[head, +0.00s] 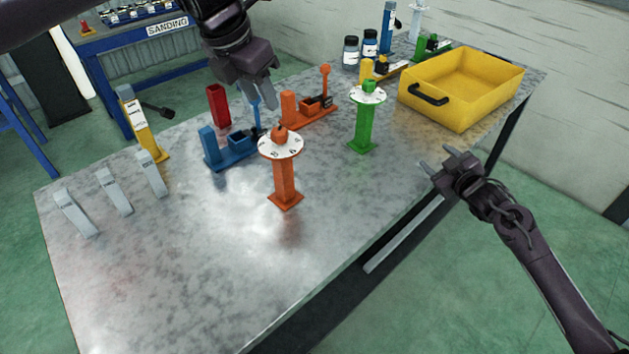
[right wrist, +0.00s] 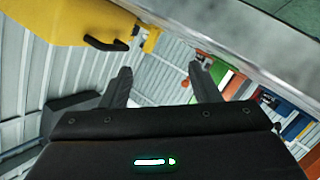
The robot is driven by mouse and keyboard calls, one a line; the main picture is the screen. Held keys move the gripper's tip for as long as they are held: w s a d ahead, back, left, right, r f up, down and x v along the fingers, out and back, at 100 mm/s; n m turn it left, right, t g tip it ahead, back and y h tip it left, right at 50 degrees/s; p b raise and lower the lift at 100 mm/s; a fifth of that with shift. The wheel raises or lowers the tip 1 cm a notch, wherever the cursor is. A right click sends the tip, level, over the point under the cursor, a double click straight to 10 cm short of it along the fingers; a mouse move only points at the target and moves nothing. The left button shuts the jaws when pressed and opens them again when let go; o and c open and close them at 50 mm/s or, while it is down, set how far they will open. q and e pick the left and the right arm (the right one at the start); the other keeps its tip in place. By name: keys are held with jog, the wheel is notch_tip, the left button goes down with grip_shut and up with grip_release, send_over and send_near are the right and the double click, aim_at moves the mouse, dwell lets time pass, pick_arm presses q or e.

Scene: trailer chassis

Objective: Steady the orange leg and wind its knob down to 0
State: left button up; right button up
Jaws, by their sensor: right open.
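The orange leg (head: 286,182) stands upright on the metal table, with a square foot and a white numbered dial (head: 281,146) on top. Its orange knob (head: 280,133) sits on the dial; its pointer reading is too small to tell. My left gripper (head: 262,97) hangs above and behind the orange leg, pointing down, apart from it; its finger gap cannot be made out. My right gripper (head: 437,170) is open and empty off the table's right edge, well right of the orange leg. Its spread fingers also show in the right wrist view (right wrist: 158,85).
A green leg (head: 364,128) with a similar dial stands right of the orange leg. Blue (head: 232,155) and orange (head: 308,112) fixtures and a red block (head: 218,106) stand behind. A yellow bin (head: 462,85) is at the far right. The front table area is clear.

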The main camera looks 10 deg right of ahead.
aim_at(287, 164)
jog(key=s+a+y, duration=0.1)
jog(key=a, duration=0.4)
jog(key=a+r+y, duration=0.1)
jog(key=a, duration=0.4)
jog(key=s+a+r+y, duration=0.1)
jog(key=a+y, duration=0.1)
jog(key=a, duration=0.4)
jog(key=shift+s, duration=0.35)
jog(key=s+a+r+g+y, duration=0.1)
jog(key=s+a+r+y, duration=0.2)
jog(key=a, duration=0.5)
jog(key=s+a+r+y, duration=0.2)
jog(key=s+a, duration=0.3)
jog(key=a, duration=0.4)
jog(key=shift+g+y, duration=0.3)
jog(key=x, duration=0.7)
jog(key=shift+w+a+f, duration=0.1)
jog(key=shift+w+a, duration=0.15)
jog(key=shift+c, duration=0.2)
